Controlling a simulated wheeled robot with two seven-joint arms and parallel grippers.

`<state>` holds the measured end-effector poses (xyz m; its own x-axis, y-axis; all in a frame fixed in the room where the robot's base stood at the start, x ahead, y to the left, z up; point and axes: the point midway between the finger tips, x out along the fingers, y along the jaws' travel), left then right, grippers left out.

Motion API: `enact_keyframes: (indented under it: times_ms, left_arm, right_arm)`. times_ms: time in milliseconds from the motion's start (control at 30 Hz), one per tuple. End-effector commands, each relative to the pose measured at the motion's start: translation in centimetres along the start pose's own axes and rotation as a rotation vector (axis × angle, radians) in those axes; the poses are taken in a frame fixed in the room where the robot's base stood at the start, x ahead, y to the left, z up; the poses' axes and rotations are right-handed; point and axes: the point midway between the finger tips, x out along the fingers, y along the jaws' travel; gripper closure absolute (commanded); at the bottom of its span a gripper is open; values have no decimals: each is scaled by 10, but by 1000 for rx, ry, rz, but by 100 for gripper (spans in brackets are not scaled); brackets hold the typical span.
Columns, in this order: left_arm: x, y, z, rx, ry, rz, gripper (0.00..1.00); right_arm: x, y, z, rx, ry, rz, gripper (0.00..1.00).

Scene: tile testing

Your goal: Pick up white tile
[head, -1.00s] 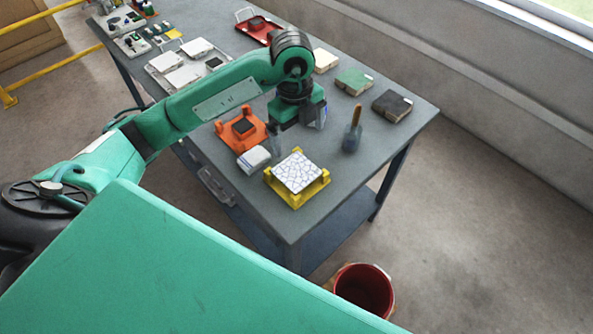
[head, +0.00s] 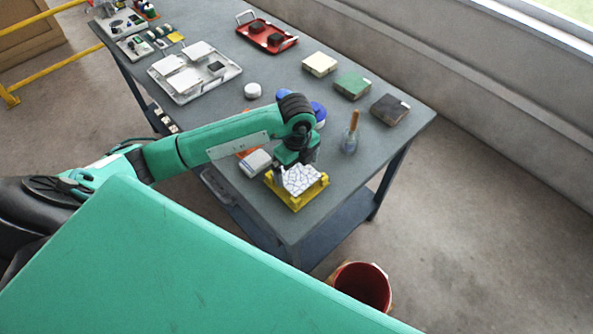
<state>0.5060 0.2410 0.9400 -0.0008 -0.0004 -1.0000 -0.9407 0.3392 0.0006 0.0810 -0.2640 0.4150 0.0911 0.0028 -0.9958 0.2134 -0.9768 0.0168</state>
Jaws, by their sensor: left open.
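The white tile (head: 303,180) has a cracked, mosaic-like face and lies on a yellow holder (head: 298,203) near the front corner of the table. My left gripper (head: 294,166) is open, just above the far edge of the tile, and covers part of that edge. I cannot tell whether its fingers touch the tile. My right gripper is not in view.
The grey table (head: 235,112) holds a white box-like block (head: 255,162) left of the holder and a wood-handled brush (head: 352,135) to the right. Beige, green (head: 352,86) and dark blocks line the far side. White trays (head: 184,80) and a red tray (head: 268,36) stand farther back. A red bucket (head: 365,288) is on the floor.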

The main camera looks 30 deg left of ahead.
Motion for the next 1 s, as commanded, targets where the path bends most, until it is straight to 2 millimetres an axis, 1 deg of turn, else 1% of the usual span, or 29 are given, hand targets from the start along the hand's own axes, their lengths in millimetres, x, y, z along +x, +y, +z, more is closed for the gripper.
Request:
enact_keyframes:
  times_ms: [33, 133, 367, 433, 567, 600, 867, 1000]
  left_arm:
    - [5, 1, 0, -2, 0, 3, 0]
    - [14, 0, 0, -1, 0, 1, 0]
    - [17, 0, 1, -1, -1, -1, 0]
    - [17, 0, 1, -1, -1, -1, 10]
    - [16, 0, 1, -1, -1, -1, 35]
    - [16, 0, 1, -1, -1, -1, 38]
    - [14, 0, 1, -1, -1, -2, 38]
    - [7, -1, 1, -1, -2, -3, 38]
  right_arm:
    - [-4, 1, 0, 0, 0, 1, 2]
    - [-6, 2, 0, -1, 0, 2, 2]
    - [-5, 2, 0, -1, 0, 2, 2]
    - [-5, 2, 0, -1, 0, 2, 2]
    - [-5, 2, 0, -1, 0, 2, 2]
    - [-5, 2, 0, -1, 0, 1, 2]
    - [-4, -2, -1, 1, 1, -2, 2]
    - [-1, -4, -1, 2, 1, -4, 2]
